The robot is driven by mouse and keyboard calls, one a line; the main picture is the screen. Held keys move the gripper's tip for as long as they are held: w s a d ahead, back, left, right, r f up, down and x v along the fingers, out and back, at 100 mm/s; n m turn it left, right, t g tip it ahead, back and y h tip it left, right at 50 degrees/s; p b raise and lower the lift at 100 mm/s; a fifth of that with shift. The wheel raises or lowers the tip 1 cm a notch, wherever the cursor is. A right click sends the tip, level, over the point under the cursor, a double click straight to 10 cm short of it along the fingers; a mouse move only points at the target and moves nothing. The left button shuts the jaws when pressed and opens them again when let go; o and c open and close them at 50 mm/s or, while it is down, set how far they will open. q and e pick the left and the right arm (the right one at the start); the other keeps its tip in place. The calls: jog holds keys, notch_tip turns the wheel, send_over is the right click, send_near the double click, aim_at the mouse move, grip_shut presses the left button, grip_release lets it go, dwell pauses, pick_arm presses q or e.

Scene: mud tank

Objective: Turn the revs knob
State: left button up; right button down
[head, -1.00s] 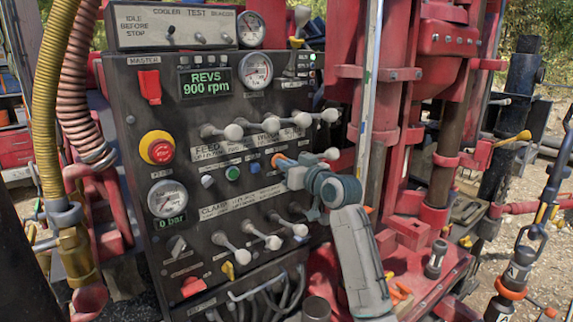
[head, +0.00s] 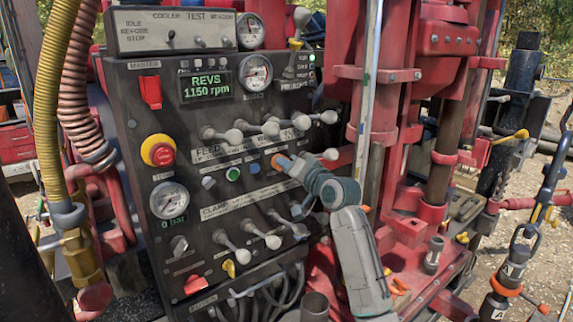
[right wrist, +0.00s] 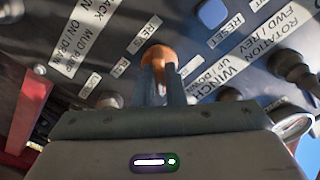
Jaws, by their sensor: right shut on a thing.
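The revs knob (right wrist: 158,55) is a small orange knob on the dark control panel, beside a REVS label in the right wrist view. In the head view its orange edge (head: 275,160) shows at the tip of my right gripper (head: 284,163). My right gripper (right wrist: 160,78) is shut on the knob, with a finger on either side of it. The fingers hide part of the knob, so its pointer is not visible. The green display (head: 206,86) reads REVS 1150 rpm. My left gripper is not in view.
Levers with pale ball ends (head: 270,128) stick out above the knob, and another row (head: 272,242) sits below. A green button (head: 233,174) is to the left. A red emergency stop (head: 160,152) is further left. Red mast parts (head: 380,110) stand close on the right.

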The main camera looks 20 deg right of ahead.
dwell(0.5)
jog(key=c, duration=1.5)
grip_release()
jog(key=b+v, duration=0.5)
jog(key=v, duration=0.6)
